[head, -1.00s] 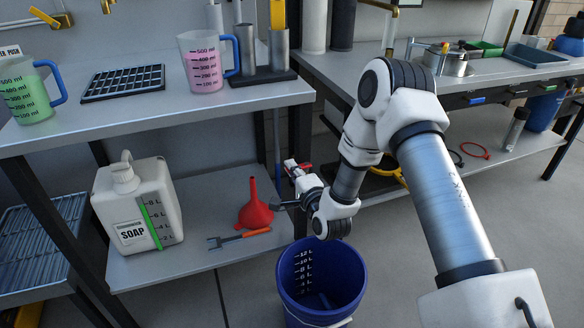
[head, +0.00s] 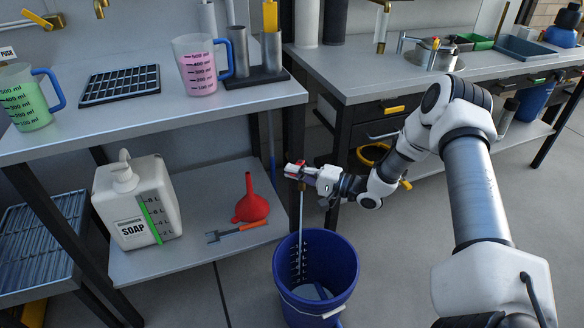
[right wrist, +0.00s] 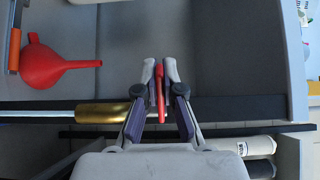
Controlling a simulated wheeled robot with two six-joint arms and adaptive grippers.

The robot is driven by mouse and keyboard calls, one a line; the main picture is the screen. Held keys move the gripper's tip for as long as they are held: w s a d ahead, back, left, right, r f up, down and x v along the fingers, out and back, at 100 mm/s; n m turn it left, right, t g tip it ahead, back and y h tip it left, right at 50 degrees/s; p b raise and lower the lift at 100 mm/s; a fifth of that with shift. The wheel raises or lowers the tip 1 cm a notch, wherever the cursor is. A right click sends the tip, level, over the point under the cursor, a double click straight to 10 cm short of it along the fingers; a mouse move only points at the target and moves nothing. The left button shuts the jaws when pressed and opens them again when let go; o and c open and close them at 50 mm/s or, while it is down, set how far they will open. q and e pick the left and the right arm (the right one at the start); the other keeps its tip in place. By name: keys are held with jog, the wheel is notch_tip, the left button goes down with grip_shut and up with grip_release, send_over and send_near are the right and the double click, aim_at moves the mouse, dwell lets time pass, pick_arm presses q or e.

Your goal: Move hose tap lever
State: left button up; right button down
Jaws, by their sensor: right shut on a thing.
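The red tap lever (right wrist: 160,88) stands between the two fingers of my right gripper (right wrist: 161,68) in the right wrist view. The gripper is shut on it. The brass tap body (right wrist: 103,113) sits just left of the fingers, on a pale pipe. In the head view my right gripper (head: 303,173) is at the tap, above the blue bucket (head: 283,268), with a bit of red showing at its tips. A thin pale vertical streak, like water, runs from the tap down into the bucket. My left gripper is not in view.
Measuring jugs stand on the bench above. The right bench (head: 365,82) is behind my arm. Floor is clear on the right.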

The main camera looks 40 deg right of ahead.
jog(key=shift+s+n+g+y, duration=0.15)
jog(key=shift+n+g+y, duration=0.25)
jog(key=shift+n+y, duration=0.15)
jog(key=c, duration=1.3)
grip_release()
jog(key=shift+d, duration=0.1)
jog(key=v, duration=1.2)
jog(key=shift+f, duration=0.1)
